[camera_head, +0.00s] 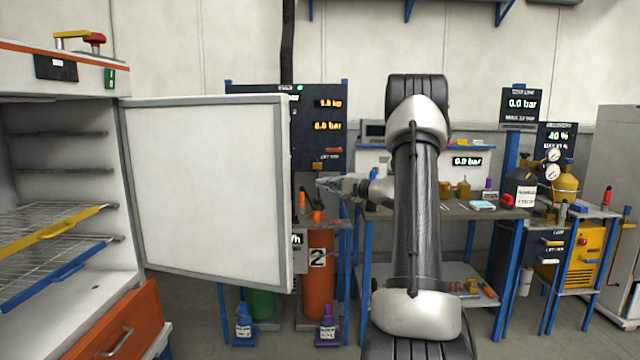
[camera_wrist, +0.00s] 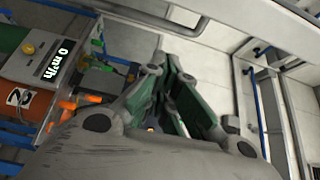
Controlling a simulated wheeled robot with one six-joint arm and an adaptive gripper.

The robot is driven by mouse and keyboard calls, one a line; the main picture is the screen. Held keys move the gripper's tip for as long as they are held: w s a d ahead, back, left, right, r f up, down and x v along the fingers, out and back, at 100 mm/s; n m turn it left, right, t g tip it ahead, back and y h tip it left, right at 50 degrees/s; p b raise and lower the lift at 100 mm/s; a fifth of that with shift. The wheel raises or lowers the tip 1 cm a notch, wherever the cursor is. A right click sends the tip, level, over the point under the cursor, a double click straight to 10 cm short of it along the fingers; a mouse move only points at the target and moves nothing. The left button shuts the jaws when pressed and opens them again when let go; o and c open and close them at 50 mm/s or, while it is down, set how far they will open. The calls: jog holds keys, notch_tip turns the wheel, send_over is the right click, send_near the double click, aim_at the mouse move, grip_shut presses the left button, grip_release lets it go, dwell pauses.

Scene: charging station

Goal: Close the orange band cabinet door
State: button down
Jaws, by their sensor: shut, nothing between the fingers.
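The cabinet door (camera_head: 205,190) stands wide open in the head view, a white panel with a grey frame, hinged at its left side. The cabinet (camera_head: 70,195) with the orange band (camera_head: 30,48) is at the left, its inside exposed. My gripper (camera_head: 322,184) is just right of the door's free edge, pointing left, at about mid-height of the door. In the wrist view my gripper (camera_wrist: 180,95) has its fingers together with nothing between them. Whether it touches the door, I cannot tell.
A yellow-edged rack (camera_head: 50,232) and a blue-edged rack (camera_head: 60,270) sit inside the cabinet, above an orange drawer (camera_head: 115,325) that juts out. Cylinders, including an orange one (camera_head: 319,270), stand behind the door. A workbench (camera_head: 450,212) with bottles is at the right.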

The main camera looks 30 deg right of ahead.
jog(key=w+a, duration=0.6)
jog(key=a, duration=0.1)
dwell(0.3)
jog(key=shift+s+f, duration=0.1)
